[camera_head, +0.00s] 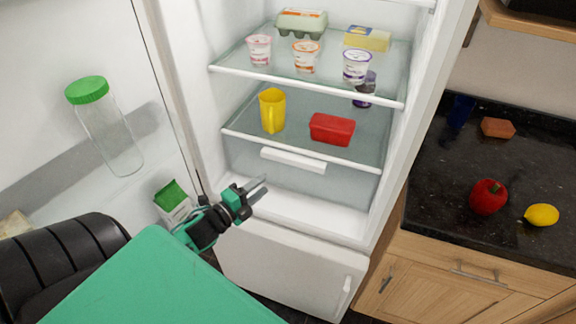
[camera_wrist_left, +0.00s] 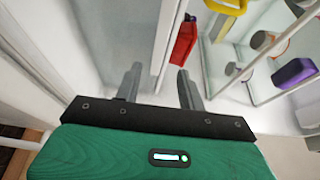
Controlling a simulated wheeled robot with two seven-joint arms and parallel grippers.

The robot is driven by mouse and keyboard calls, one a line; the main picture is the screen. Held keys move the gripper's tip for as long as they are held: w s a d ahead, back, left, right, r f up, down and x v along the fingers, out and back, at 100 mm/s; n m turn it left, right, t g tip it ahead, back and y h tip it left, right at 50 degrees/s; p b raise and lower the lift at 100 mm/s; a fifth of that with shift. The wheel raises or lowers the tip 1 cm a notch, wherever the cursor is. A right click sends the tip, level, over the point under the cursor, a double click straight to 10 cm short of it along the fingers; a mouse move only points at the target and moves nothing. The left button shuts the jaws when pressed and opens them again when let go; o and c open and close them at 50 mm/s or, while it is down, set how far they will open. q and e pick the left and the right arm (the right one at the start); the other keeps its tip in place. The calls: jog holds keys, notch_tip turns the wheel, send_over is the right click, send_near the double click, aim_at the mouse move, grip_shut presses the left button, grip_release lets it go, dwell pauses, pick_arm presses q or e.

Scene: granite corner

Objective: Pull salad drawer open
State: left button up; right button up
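The salad drawer (camera_head: 245,165) is a clear bin with a white handle (camera_head: 293,160), under the lower glass shelf of the open fridge. It looks shut, its front about level with the shelf edge. My left gripper (camera_head: 262,187) is in front of the fridge, below and left of the handle, apart from it. In the left wrist view its two fingers (camera_wrist_left: 160,88) are spread with nothing between them. The translucent surface (camera_wrist_left: 112,40) beyond them there seems to be the drawer front; I cannot make out the handle there. My right gripper is in neither view.
A yellow jug (camera_head: 272,112) and a red container (camera_head: 332,129) stand on the shelf above the drawer. The open fridge door (camera_head: 60,140), holding a green-lidded bottle (camera_head: 105,125) and a carton (camera_head: 172,200), is at left. A counter (camera_head: 440,190) lies at right.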

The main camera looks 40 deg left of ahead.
aim_at(292, 164)
pick_arm(q)
jog(key=w, duration=0.4)
jog(key=w+d+p, duration=0.1)
jog(key=w, duration=0.2)
jog(key=w+d+p, duration=0.1)
jog(key=w, duration=0.3)
jog(key=shift+w, duration=0.35)
jog(key=shift+s, duration=0.1)
grip_shut()
